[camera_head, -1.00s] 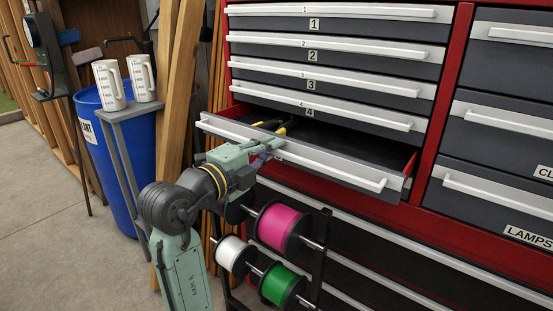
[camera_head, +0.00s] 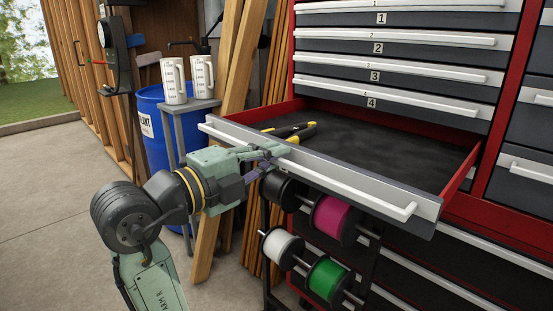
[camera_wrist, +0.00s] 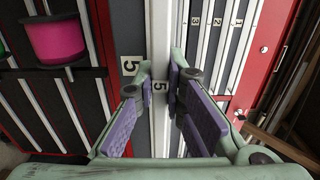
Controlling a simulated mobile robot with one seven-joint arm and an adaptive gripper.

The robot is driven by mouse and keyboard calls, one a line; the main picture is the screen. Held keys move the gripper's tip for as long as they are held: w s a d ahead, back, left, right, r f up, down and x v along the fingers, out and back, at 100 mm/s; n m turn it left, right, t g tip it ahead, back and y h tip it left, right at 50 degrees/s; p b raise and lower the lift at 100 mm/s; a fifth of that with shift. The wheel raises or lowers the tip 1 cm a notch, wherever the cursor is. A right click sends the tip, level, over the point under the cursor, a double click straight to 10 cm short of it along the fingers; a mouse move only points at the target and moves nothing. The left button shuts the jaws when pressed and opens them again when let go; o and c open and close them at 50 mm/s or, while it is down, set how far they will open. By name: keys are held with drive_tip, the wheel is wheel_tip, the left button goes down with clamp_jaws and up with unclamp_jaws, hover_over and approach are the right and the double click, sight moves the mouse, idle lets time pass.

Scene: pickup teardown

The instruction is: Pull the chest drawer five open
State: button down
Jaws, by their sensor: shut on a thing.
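Drawer five (camera_head: 360,182) of the red and grey chest stands pulled well out below drawer four, with its dark inside in view. Its long pale handle (camera_head: 390,206) runs along the front. My gripper (camera_head: 268,160) is at the left part of the drawer front, shut on the handle. In the wrist view, the purple pads of my gripper (camera_wrist: 164,88) close on both sides of the pale handle bar (camera_wrist: 158,45), by the label "5" (camera_wrist: 130,66).
A spool rack with magenta (camera_head: 334,217), white (camera_head: 282,247) and green (camera_head: 328,277) spools stands just under the open drawer. Two white jugs (camera_head: 175,82) stand on a grey stand beside a blue barrel (camera_head: 153,125). Wooden planks (camera_head: 228,160) lean behind my arm. The floor at left is clear.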

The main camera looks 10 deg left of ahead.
drive_tip(key=shift+s, duration=0.1)
idle(0.3)
drive_tip(key=c, duration=1.6)
unclamp_jaws()
drive_tip(key=shift+c, duration=0.2)
drive_tip(key=v, duration=1.2)
